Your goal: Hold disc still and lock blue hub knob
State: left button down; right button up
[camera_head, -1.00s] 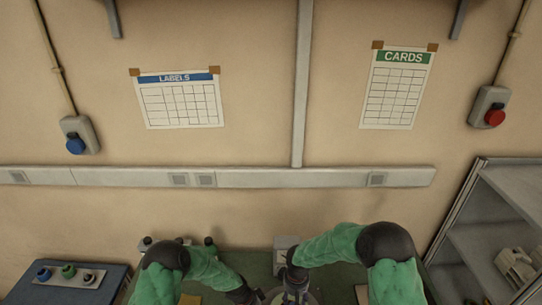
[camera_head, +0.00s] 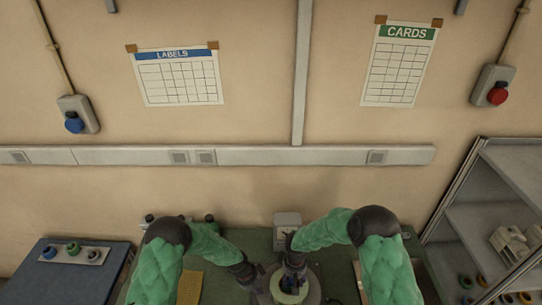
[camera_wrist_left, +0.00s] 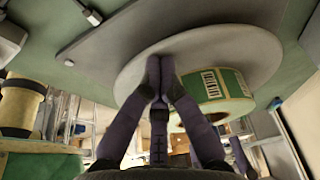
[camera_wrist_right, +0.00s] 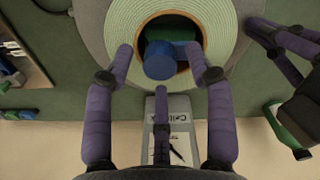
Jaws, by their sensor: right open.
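The round grey disc (camera_head: 314,289) lies on the green bench at the bottom of the head view and shows in the left wrist view (camera_wrist_left: 133,75). On it lies a tape reel (camera_wrist_right: 118,28) with a pale coil, a brown core and a green-and-white label (camera_wrist_left: 229,83). The blue hub knob (camera_wrist_right: 160,60) stands in the reel's centre. My right gripper (camera_wrist_right: 163,62) is open, its fingers on either side of the knob with gaps. My left gripper (camera_wrist_left: 162,62) has its fingertips together against the disc beside the reel; whether it pinches anything is unclear.
A white dial box (camera_head: 287,220) stands behind the disc, close to my right gripper. A blue table (camera_head: 35,283) at left bears a plate with coloured knobs (camera_head: 73,252). A grey shelf (camera_head: 510,185) stands at right. My left gripper appears at the right wrist view's edge.

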jog(key=n, duration=0.5)
jog(key=shift+n, duration=0.3)
jog(key=n, duration=0.6)
jog(key=shift+n, duration=0.3)
jog(key=n, duration=0.5)
jog(key=shift+n, duration=0.3)
jog(key=n, duration=0.6)
jog(key=shift+f, duration=0.45)
jog(key=shift+r, duration=0.15)
jog(key=c, duration=1)
